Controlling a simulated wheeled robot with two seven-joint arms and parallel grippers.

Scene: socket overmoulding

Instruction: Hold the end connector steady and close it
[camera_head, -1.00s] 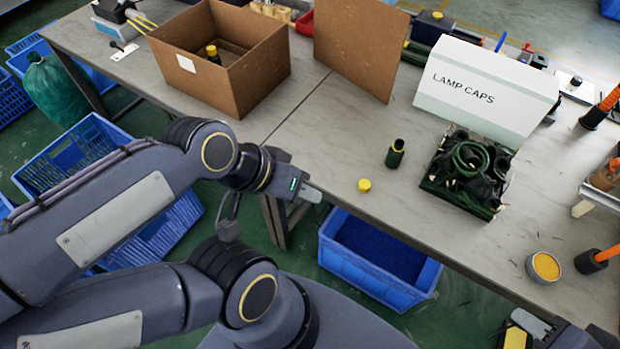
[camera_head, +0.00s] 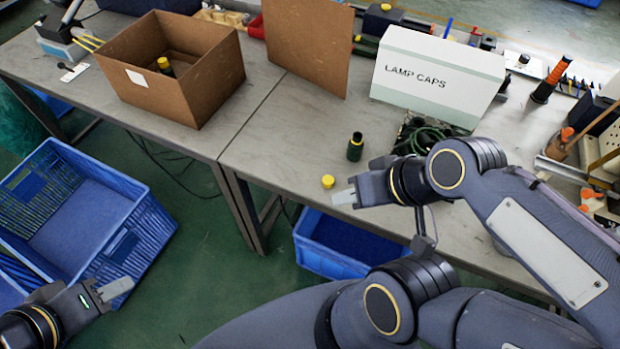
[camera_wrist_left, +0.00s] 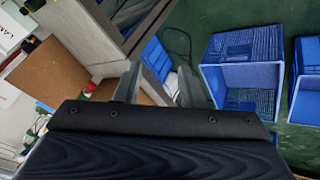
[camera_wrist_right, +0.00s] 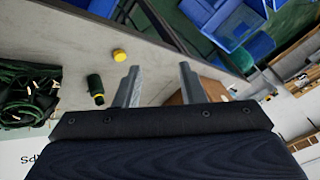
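A dark green connector (camera_head: 355,148) with a yellow ring near its top stands upright on the table. It also shows in the right wrist view (camera_wrist_right: 96,88). A yellow cap (camera_head: 328,181) lies apart from it, nearer the table's front edge, and shows in the right wrist view (camera_wrist_right: 119,55). My right gripper (camera_head: 345,197) is just in front of the yellow cap in the head view. Its fingers (camera_wrist_right: 159,84) are apart with nothing between them. My left gripper (camera_head: 120,288) is low at the left, away from the table, with its fingers (camera_wrist_left: 160,88) apart and empty.
A cardboard box (camera_head: 200,90) holds a yellow-capped connector (camera_head: 165,66). A white LAMP CAPS box (camera_head: 440,75) stands behind a pile of dark cables (camera_head: 425,135), partly hidden by my right arm. Blue crates (camera_head: 95,190) are on the floor.

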